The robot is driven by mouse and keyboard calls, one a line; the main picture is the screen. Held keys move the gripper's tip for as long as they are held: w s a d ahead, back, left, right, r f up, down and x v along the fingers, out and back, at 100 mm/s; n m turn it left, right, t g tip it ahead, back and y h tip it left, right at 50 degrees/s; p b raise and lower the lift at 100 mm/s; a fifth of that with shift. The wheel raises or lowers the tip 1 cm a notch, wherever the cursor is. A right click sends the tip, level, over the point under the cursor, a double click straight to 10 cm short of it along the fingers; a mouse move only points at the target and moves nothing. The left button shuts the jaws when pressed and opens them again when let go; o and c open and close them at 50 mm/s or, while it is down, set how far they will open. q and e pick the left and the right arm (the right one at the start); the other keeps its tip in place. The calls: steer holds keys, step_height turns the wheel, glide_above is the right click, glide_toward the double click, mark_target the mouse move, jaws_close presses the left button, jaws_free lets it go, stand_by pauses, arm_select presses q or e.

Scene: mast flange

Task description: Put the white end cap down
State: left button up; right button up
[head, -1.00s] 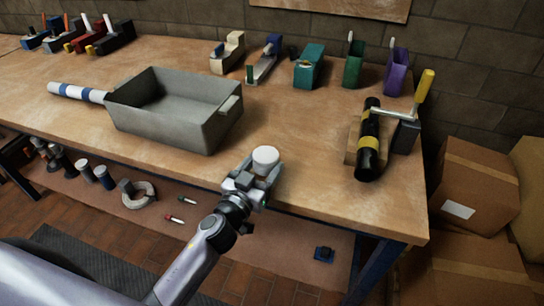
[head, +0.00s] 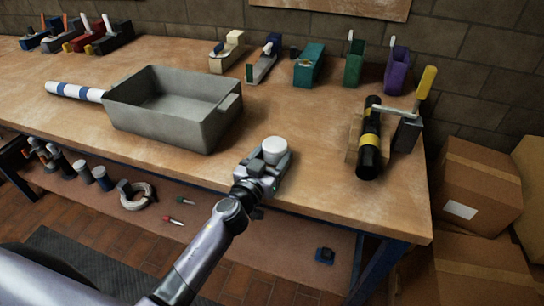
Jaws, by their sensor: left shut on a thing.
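The white end cap (head: 275,147) is a short round cylinder near the front edge of the workbench. My left gripper (head: 273,158) is shut on it, with the fingers around its lower part. The cap looks upright and its flat top shows. It is low over the bench top, and I cannot tell whether it touches the wood. My right gripper is not in view.
A grey bin (head: 172,108) stands left of the gripper, beside a white and blue striped tube (head: 75,91). A black and yellow cylinder (head: 369,145) sits in a clamp at right. Bench wood (head: 315,125) between is clear.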

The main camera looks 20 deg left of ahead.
arm_select(q)
steer(key=shift+s+f+b, duration=0.15)
steer(key=shift+f+b, duration=0.35)
steer(key=shift+f, duration=0.15)
steer(key=o, duration=1)
steer(key=shift+f, duration=0.15)
steer(key=shift+s, duration=0.1)
steer(key=shift+r+p, duration=0.6)
steer(key=shift+p, duration=0.1)
steer(key=shift+s+f, duration=0.1)
steer(key=shift+s, duration=0.1)
steer(key=s+a, duration=0.2)
steer(key=s, duration=0.9)
steer(key=s+a+f+g, duration=0.1)
steer(key=s+f+g, duration=0.1)
steer(key=s+f, duration=0.2)
steer(key=s+f+g, duration=0.3)
steer(key=s+f, duration=0.2)
steer(key=s, duration=0.2)
steer(key=s+a+f+g, duration=0.1)
steer(key=s+f+g, duration=0.1)
steer(key=s+f, duration=0.3)
steer(key=shift+s+a+f+m+y, duration=0.1)
steer(key=shift+s+a+m+y, duration=0.15)
steer(key=shift+a+m+y, duration=0.1)
